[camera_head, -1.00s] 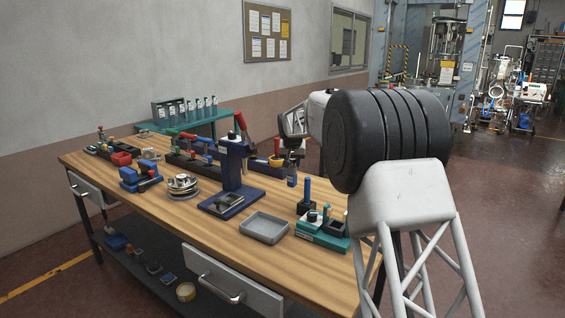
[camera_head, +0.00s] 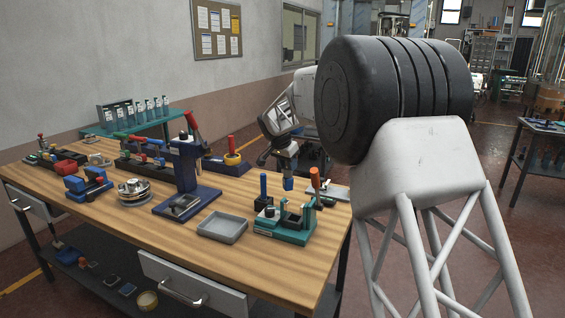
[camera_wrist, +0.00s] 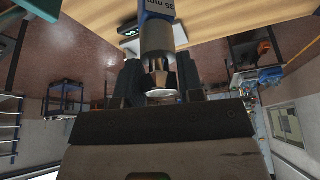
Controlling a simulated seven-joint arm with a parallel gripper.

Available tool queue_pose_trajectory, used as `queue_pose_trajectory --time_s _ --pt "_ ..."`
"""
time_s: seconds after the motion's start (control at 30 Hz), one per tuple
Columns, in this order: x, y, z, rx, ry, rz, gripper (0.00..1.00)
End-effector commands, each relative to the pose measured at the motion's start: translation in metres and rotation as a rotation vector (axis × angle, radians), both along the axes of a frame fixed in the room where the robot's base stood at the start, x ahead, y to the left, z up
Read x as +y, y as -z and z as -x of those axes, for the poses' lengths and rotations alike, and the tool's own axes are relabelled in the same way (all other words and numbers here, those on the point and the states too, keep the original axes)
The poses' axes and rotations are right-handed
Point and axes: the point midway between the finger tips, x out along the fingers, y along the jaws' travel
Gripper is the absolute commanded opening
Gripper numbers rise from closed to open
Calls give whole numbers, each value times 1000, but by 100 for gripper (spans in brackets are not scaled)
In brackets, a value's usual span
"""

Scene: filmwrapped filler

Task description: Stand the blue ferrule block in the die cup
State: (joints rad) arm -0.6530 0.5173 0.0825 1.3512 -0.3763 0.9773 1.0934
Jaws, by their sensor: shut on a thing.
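My gripper (camera_head: 287,166) is beyond and above the teal fixture (camera_head: 284,236) near the right end of the bench. It is shut on the blue ferrule block (camera_head: 288,184), whose blue lower end hangs down below the fingers. In the wrist view the gripper (camera_wrist: 159,85) has dark fingers on both sides of the block's grey metal part (camera_wrist: 157,40); blue and a "35 mm" marking show above that. The fixture carries a dark open socket (camera_head: 291,220), perhaps the die cup; its inside is too small to make out.
A blue upright peg (camera_head: 263,187) and an orange-handled tool (camera_head: 315,181) stand close around the fixture. A grey tray (camera_head: 222,228) lies to the left, and a blue press (camera_head: 187,170) stands behind it. The bench's front strip (camera_head: 200,262) is clear.

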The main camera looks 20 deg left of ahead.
Motion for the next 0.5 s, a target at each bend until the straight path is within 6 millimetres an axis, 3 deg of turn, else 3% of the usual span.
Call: queue_pose_trajectory --time_s 0.5 --pt "-57 -17 59 0 534 0 0"
